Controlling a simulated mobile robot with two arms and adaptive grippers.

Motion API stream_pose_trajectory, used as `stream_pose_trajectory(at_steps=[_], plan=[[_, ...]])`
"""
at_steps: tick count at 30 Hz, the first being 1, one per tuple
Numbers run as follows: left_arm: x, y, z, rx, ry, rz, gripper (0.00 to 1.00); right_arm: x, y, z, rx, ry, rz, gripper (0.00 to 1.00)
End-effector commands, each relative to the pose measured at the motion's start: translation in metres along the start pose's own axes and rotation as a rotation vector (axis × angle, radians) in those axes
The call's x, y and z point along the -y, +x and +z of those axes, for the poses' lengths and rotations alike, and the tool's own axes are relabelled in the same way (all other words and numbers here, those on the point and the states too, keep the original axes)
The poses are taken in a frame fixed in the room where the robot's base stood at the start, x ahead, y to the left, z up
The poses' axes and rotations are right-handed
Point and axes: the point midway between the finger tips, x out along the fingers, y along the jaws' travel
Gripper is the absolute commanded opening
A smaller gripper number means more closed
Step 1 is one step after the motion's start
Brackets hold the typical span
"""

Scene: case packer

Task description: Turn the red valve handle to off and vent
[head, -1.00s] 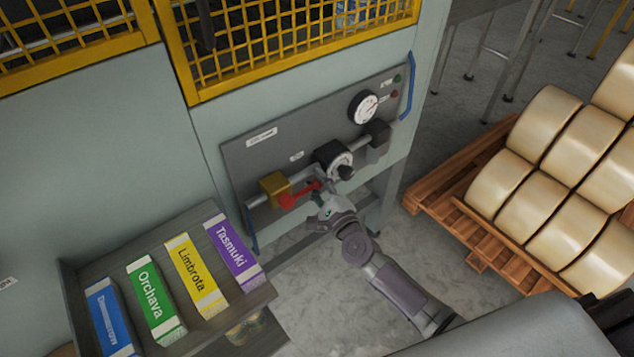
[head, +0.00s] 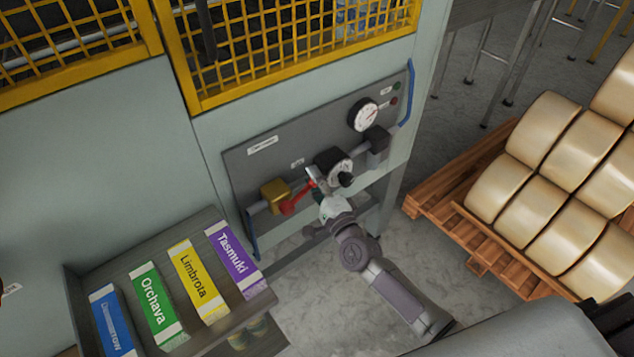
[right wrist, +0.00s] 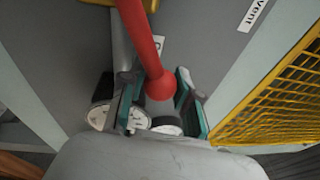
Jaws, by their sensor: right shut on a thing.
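The red valve handle (head: 296,202) sits on a brass valve body (head: 274,194) at the left end of a pipe on the grey panel. It points right and somewhat upward in the head view. My right gripper (head: 316,184) is at the handle's free end. In the right wrist view the red handle (right wrist: 140,35) runs down to its round knob (right wrist: 160,87), which lies between the two fingers of the right gripper (right wrist: 161,102), shut on it. My left gripper is not in view.
Right of the handle are a black regulator with a dial (head: 333,164), a black block (head: 377,139) and a round gauge (head: 363,115). Yellow mesh guarding (head: 300,75) is above. A bin of labelled cartons (head: 190,278) stands lower left; a pallet of rolls (head: 470,235) is right.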

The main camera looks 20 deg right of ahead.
Motion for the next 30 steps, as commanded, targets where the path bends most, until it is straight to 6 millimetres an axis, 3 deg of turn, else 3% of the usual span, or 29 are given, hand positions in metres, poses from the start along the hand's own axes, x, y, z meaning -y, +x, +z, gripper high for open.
stream_pose_trajectory(at_steps=[1,12,30], plan=[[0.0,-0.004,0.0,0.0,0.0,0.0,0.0,0.012,0.003,0.004,0.005,-0.035,-0.022,0.0],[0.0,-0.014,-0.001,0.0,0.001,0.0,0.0,0.033,0.001,0.029,0.043,-0.379,-0.078,0.0],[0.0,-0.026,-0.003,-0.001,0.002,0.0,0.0,0.045,-0.006,0.073,0.099,-0.884,-0.16,0.0]])
